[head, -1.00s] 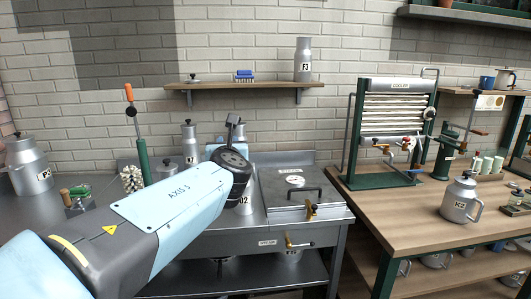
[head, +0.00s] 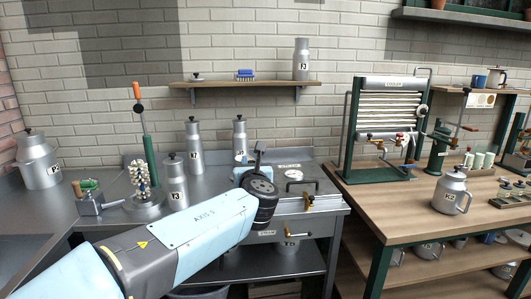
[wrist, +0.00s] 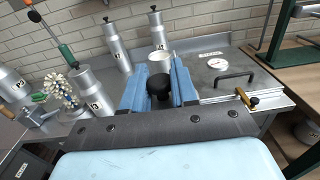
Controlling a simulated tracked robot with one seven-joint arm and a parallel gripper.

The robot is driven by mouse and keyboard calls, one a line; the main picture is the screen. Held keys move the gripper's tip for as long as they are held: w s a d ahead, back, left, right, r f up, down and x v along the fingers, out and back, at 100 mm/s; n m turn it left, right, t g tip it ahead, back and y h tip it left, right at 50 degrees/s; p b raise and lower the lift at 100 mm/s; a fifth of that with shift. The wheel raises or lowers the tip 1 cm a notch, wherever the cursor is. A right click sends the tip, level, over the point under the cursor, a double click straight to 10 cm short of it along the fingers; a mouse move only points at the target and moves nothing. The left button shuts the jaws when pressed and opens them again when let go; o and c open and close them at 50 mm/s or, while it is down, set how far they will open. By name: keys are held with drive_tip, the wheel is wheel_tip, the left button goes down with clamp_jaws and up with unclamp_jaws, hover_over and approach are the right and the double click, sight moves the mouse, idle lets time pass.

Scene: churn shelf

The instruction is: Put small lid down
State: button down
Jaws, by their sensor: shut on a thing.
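My gripper (wrist: 160,88) shows in the wrist view as two blue fingers, shut on a black knob (wrist: 158,84). The knob looks like the top of the small lid; the lid's disc is hidden below it. An open-topped pale can (wrist: 160,59) stands just beyond the fingers, apart from the knob in the picture. In the head view my dark wrist hides most of the gripper and what it holds, above the steel bench (head: 215,207), left of the steel-topped box. I cannot tell whether the lid touches anything.
Upright steel cans stand close on the left (head: 176,182) and behind (head: 195,148). A steel-topped box with a black handle (head: 296,184) is right of the gripper. A green-posted tool (head: 150,165) stands further left. A wall shelf (head: 240,84) hangs above, with another small lid (head: 197,77).

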drive_tip(key=w+d+f, duration=0.4)
drive_tip(key=d+f, duration=0.5)
drive_tip(key=f, duration=0.1)
drive_tip(key=w+d+f+m+h, duration=0.1)
drive_tip(key=w+d+f, duration=0.3)
drive_tip(key=d+f, duration=0.5)
drive_tip(key=w+d+f, duration=0.3)
drive_tip(key=d+f, duration=0.6)
drive_tip(key=f, duration=0.4)
drive_tip(key=shift+w+d+h, duration=0.35)
drive_tip(key=shift+w+h, duration=0.05)
drive_tip(key=shift+a, duration=0.1)
